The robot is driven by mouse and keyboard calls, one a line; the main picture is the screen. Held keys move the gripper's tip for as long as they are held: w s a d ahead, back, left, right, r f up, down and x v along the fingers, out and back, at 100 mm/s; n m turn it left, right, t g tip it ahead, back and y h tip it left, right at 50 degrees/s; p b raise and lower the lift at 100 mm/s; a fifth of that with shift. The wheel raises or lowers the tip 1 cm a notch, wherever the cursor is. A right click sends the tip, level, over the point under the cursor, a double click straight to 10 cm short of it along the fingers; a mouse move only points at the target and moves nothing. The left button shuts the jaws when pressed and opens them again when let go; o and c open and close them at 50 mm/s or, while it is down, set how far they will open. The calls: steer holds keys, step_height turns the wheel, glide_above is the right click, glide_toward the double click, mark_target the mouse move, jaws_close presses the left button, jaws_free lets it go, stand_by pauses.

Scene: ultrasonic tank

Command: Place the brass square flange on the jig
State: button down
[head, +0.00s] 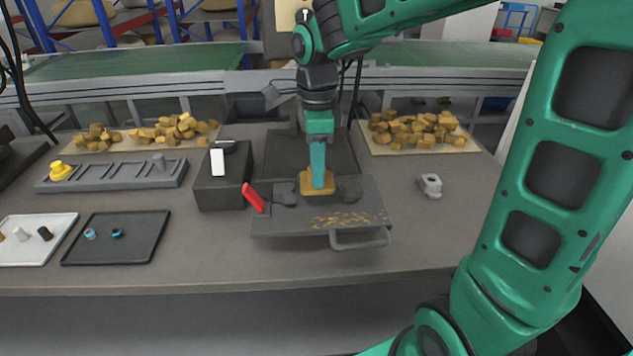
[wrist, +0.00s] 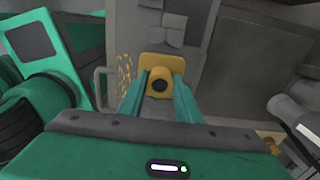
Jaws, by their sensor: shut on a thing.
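The brass square flange (head: 306,189) is a yellow square plate with rounded corners, over the middle of the grey jig (head: 290,222). In the wrist view the flange (wrist: 161,61) shows a round raised hub with a dark hole. My gripper (head: 318,183) points down, its teal fingers shut on the flange's hub; the wrist view shows one finger on each side (wrist: 160,84). The jig has a red lever (head: 255,198) at its left, grey blocks on both sides of the flange, and a front handle (head: 360,241). I cannot tell whether the flange touches the jig.
A dark block with a white-faced device (head: 217,162) stands left of the jig. A slotted rack (head: 110,176), a dark tray (head: 116,240) and a white tray (head: 33,246) lie farther left. Brass pieces heap behind on both sides. A grey part (head: 431,185) stands right, with clear table around it.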

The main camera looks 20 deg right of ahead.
steer(key=shift+w+d+f, duration=0.1)
steer(key=shift+d+f, duration=0.1)
steer(key=shift+f, duration=1.9)
steer(key=c, duration=1.3)
jaws_free()
steer(key=shift+f, duration=0.1)
step_height(320, 180, up, 12)
steer(key=shift+r, duration=0.1)
steer(key=s+d+f+n, duration=0.5)
steer(key=s+d+n, duration=0.2)
steer(key=s, duration=0.4)
steer(key=s+d+f+n, duration=0.5)
steer(key=s+d+n, duration=0.3)
steer(key=s+d, duration=0.2)
steer(key=shift+s+d+f, duration=0.25)
steer(key=shift+s+f, duration=0.05)
steer(key=shift+s, duration=0.95)
